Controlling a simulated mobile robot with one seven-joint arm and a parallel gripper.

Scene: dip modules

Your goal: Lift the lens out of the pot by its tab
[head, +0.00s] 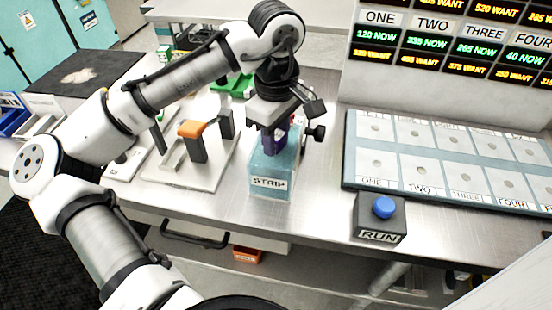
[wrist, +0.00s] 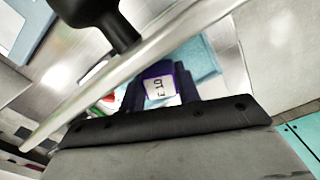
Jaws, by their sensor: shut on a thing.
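The pot (head: 270,187) is a light blue, box-shaped container marked STRIP, standing on the steel bench. My gripper (head: 280,128) points down over it. It is shut on a purple tab (head: 268,143) at the pot's mouth. In the wrist view the tab (wrist: 159,70), with a white label, sits between the two dark fingers of my gripper (wrist: 160,92). Part of the pot's blue (wrist: 203,64) shows behind it. The lens body below the tab is not clearly seen, so I cannot tell how deep it sits.
A pale fixture plate (head: 187,172) with an orange-topped post (head: 193,130) stands close left of the pot. A RUN box with a blue button (head: 383,207) is at the front right. A tray of numbered places (head: 450,165) lies behind it. Bare bench lies between pot and tray.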

